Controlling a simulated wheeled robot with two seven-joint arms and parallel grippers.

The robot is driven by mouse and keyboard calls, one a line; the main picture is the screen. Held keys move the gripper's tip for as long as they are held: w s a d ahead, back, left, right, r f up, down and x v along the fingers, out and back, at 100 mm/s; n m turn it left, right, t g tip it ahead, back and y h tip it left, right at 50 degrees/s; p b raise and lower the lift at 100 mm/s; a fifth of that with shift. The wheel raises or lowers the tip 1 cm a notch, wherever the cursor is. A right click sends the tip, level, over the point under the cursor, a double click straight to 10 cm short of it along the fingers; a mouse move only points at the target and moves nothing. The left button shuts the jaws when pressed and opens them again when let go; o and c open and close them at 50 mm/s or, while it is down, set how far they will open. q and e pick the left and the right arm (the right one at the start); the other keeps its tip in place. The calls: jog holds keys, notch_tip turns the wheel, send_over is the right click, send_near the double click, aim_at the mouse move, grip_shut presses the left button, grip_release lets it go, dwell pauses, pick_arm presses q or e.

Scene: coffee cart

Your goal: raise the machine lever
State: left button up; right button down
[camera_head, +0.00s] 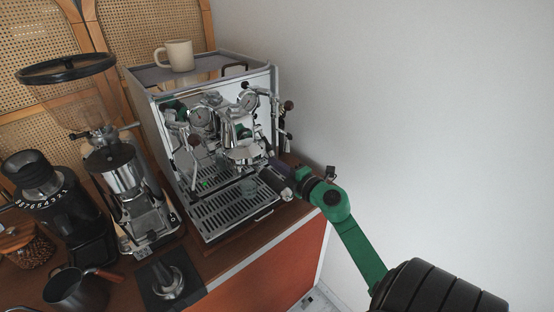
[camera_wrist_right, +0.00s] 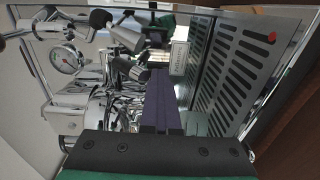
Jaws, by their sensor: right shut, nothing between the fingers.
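The chrome espresso machine (camera_head: 229,203) stands on the cart against the wall, with its group head (camera_head: 243,150) in the middle of its front. My right gripper (camera_head: 272,166) is at the right front of the machine, above the drip tray and near the group head. In the right wrist view its dark fingers (camera_wrist_right: 162,100) are shut together and empty. Beyond them are a black handle (camera_wrist_right: 124,38) and chrome fittings, apart from the fingertips as far as I can see. I cannot tell for sure which part is the lever. My left gripper is not in view.
The drip tray (camera_head: 232,206) lies below the group head; its slots also show in the right wrist view (camera_wrist_right: 238,75). A cream mug (camera_head: 179,55) stands on top of the machine. A grinder (camera_head: 122,180) and dark pitcher (camera_head: 77,290) are left. The right side is clear.

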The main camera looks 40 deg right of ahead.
jog(key=shift+t, duration=0.3)
jog(key=r+p, duration=0.1)
jog(key=r, duration=0.1)
jog(key=w+r+p, duration=0.1)
jog(key=r, duration=0.1)
jog(key=w+r+p, duration=0.1)
jog(key=r, duration=0.1)
jog(key=shift+w+a+r+p, duration=0.1)
jog(key=shift+a+r+p, duration=0.05)
jog(key=shift+r+p, duration=0.2)
jog(key=shift+s+r+p, duration=0.25)
jog(key=shift+r+p, duration=0.35)
jog(key=shift+p, duration=0.1)
jog(key=shift+s+f+b, duration=0.2)
jog(key=shift+s+b, duration=0.1)
jog(key=shift+b, duration=0.05)
jog(key=shift+s, duration=0.15)
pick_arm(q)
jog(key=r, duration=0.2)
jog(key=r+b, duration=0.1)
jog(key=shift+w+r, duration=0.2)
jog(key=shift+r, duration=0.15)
pick_arm(e)
send_near(270, 150)
jog(key=shift+s+a+r, duration=0.15)
jog(key=shift+a+r, duration=0.25)
jog(key=shift+r, duration=0.2)
jog(key=shift+s+a+r, duration=0.15)
jog(key=shift+a+r, duration=0.2)
jog(key=shift+r, duration=0.2)
